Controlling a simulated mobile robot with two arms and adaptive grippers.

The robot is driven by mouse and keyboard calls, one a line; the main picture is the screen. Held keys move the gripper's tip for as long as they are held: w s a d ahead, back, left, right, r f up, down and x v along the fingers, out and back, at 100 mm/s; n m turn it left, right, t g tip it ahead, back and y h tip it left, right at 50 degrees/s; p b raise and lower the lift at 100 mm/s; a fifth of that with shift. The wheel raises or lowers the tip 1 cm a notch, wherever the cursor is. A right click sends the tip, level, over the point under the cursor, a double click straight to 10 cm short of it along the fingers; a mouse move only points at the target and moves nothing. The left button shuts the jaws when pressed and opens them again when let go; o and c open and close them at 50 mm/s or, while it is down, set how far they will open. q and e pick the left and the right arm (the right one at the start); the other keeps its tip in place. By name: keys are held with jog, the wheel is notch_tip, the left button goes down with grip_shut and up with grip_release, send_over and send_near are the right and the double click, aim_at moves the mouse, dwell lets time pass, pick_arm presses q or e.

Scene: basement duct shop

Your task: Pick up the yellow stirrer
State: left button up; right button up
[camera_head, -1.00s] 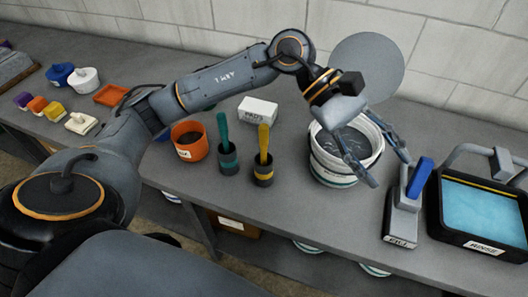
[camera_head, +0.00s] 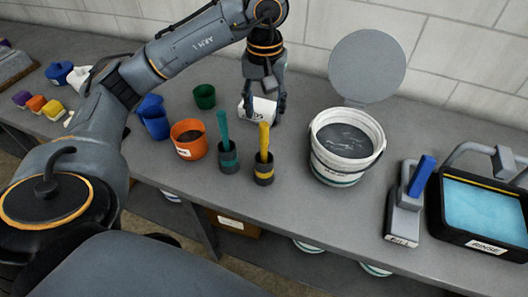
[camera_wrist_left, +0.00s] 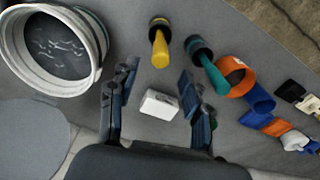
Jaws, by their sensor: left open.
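The yellow stirrer (camera_head: 264,142) stands upright in a small dark cup with a yellow band (camera_head: 263,174), near the middle of the bench. In the left wrist view the yellow stirrer (camera_wrist_left: 160,50) is at the top centre, beyond the fingertips. My left gripper (camera_head: 264,112) is open, pointing down behind the stirrer, over the white labelled box. In the left wrist view the open fingers (camera_wrist_left: 153,95) frame that white box (camera_wrist_left: 159,104), and nothing is held. My right gripper is in neither view.
A teal stirrer (camera_head: 224,130) stands in its own cup just left of the yellow one. An orange pot (camera_head: 188,151) is further left. A white bucket of grey liquid (camera_head: 374,158) stands to the right, with a blue rinse tray (camera_head: 488,215) beyond it.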

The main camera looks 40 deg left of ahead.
aim_at(264, 123)
pick_arm(q)
notch_tip(264, 123, down, 2)
jog(key=shift+f, duration=0.1)
jog(key=shift+s+f+p, duration=0.15)
jog(key=shift+f+p, duration=1.05)
jog(key=shift+f, duration=1.45)
grip_shut()
